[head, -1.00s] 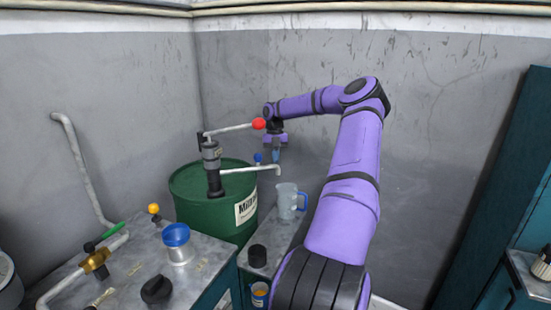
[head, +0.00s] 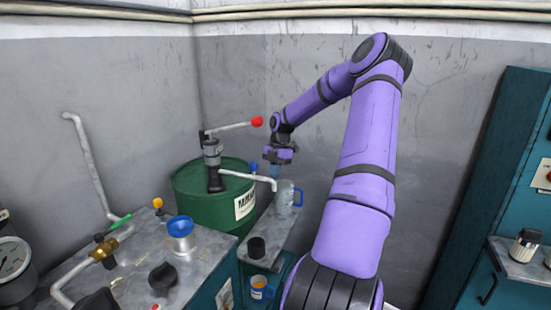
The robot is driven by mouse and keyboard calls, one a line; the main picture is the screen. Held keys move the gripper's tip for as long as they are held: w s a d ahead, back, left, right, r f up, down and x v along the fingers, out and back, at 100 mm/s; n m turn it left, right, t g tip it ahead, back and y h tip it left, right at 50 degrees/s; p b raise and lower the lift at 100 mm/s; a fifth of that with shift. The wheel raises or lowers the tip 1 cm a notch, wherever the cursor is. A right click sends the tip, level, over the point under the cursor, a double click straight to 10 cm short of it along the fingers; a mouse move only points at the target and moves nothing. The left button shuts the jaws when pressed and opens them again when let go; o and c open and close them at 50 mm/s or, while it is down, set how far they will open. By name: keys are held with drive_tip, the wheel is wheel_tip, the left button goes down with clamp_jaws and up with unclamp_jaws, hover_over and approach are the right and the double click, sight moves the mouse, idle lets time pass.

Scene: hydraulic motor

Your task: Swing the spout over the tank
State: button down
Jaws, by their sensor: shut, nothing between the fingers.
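The spout (head: 247,176) is a thin white pipe running right from a dark hand pump (head: 213,165) on a green drum (head: 195,205). Its bent-down end hangs beyond the drum's right rim, beside a clear jug. My gripper (head: 275,172) points down close to the spout's outer end, its blue fingers shut and empty. I cannot tell whether the fingers touch the pipe. A small metal filler with a blue funnel-like top (head: 180,226) stands on the bench at front left. I cannot tell for sure which thing is the tank.
The clear jug (head: 283,197) with a blue handle stands on a narrow ledge right of the drum, under my gripper. The pump's red-knobbed lever (head: 257,121) sticks out above the spout. Pipes and valves crowd the left bench (head: 205,255).

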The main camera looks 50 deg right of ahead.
drive_tip(key=a+m+t, duration=0.2)
drive_tip(key=a+m, duration=0.6)
drive_tip(key=a, duration=1)
drive_tip(key=w+a+m+t+h, duration=0.1)
drive_tip(key=w+a+m+h, duration=0.1)
drive_tip(key=w+a+m, duration=0.5)
drive_tip(key=shift+w+a+m, duration=0.4)
drive_tip(key=shift+w+a, duration=2.3)
drive_tip(key=shift+a, duration=0.5)
drive_tip(key=shift+w+a, duration=0.1)
drive_tip(key=shift+a, duration=0.05)
